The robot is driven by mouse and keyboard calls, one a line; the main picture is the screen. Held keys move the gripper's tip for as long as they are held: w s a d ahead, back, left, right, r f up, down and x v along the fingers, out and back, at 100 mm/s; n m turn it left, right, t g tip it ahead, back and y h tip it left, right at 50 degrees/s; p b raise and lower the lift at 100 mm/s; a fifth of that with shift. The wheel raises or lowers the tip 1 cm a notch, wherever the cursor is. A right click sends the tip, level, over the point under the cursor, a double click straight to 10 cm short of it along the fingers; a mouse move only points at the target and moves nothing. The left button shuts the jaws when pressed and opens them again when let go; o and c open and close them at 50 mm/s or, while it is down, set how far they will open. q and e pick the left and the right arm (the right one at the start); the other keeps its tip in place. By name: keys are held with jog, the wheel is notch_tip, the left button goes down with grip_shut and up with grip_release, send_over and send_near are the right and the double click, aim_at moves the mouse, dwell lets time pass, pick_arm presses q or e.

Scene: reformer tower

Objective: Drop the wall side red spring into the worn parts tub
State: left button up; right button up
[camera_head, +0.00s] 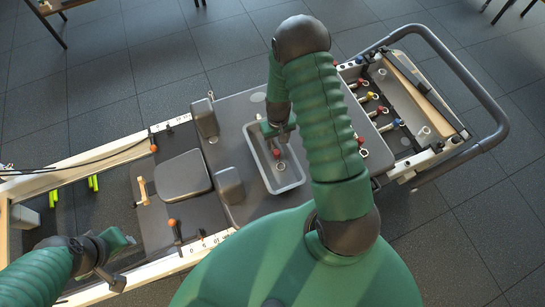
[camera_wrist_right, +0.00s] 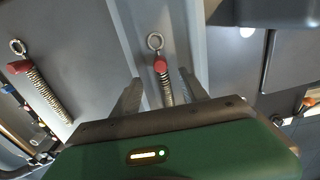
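A red-ended spring (camera_head: 278,153) with a metal eye ring is inside the grey tub (camera_head: 298,183). In the right wrist view this spring (camera_wrist_right: 163,72) lies between the walls of the tub (camera_wrist_right: 133,25). My right gripper (camera_head: 277,130) is over the tub. In the wrist view its fingers (camera_wrist_right: 160,95) are apart, on either side of the spring, with gaps to it. Another red-ended spring (camera_wrist_right: 40,88) lies outside the tub; its red end (camera_head: 361,140) also shows in the head view. My left gripper (camera_head: 125,262) is at lower left, apparently open and empty.
Blue- and yellow-ended springs (camera_head: 373,97) sit by the frame end at right, beside a tray (camera_head: 410,85) and a curved rail (camera_head: 468,75). Shoulder blocks (camera_head: 230,186) stand left of the tub. A grey headrest pad (camera_head: 183,175) lies further left.

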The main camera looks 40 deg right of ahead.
jog(key=shift+d, duration=0.1)
notch_tip(320, 180, up, 17)
jog(key=p, duration=0.3)
jog(key=shift+f, duration=0.15)
dwell(0.3)
